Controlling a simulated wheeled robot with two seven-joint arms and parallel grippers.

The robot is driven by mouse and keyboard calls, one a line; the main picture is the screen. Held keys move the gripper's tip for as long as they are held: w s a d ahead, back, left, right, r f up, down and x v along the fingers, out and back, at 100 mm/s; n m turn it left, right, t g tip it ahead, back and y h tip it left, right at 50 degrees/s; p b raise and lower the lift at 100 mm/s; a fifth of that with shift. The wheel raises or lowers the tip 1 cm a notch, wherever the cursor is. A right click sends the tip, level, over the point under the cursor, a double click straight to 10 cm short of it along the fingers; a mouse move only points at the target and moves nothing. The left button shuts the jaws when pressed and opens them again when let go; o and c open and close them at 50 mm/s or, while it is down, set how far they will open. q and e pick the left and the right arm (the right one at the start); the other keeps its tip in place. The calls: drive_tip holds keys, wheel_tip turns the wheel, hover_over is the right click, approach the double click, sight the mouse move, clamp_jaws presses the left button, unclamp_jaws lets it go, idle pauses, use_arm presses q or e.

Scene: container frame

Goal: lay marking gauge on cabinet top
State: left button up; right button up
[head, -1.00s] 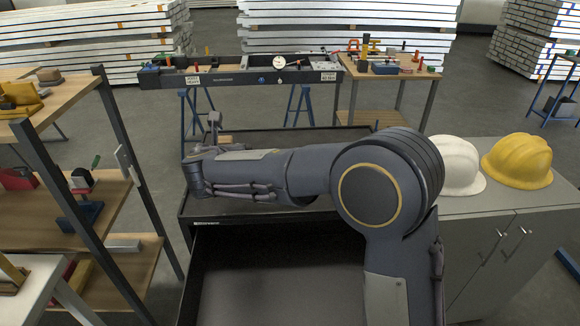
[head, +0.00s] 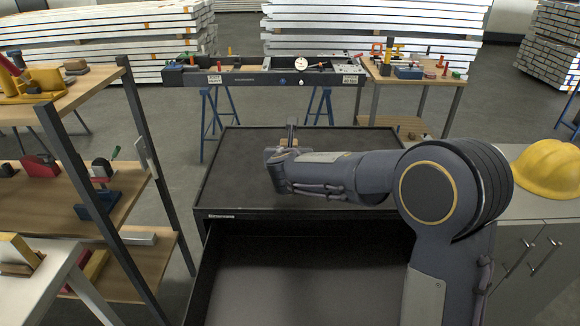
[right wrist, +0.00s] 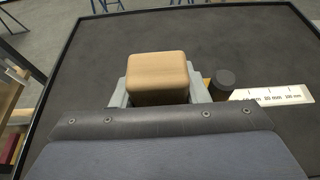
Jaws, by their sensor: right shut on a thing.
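The marking gauge shows in the right wrist view as a light wooden block (right wrist: 157,75) between my right gripper's fingers (right wrist: 160,96), with a dark round knob and a white millimetre-marked strip to its right. In the head view my right gripper (head: 284,156) is shut on it over the far middle of the cabinet top (head: 240,170). A small upright part of the gauge (head: 291,130) rises above the gripper. The dark cabinet top is bare around it and has a raised rim. I cannot tell whether the gauge touches the top. My left gripper is not in view.
An open drawer (head: 300,285) juts out below the cabinet top. A shelf rack (head: 125,200) with tools stands at the left. A grey cabinet with a yellow helmet (head: 550,168) stands at the right. A long dark bench (head: 260,78) stands behind.

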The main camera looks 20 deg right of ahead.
drive_tip(key=w+f, duration=0.2)
drive_tip(key=f, duration=0.1)
drive_tip(key=shift+w+d+f, duration=0.3)
drive_tip(key=shift+w+d, duration=0.05)
drive_tip(key=shift+w, duration=0.05)
drive_tip(key=shift+w+f+b, duration=0.15)
drive_tip(key=shift+f+b, duration=0.1)
drive_tip(key=shift+f, duration=0.65)
drive_tip(key=shift+w+f+b, duration=0.1)
drive_tip(key=shift+f+b, duration=0.15)
drive_tip(key=shift+f, duration=0.6)
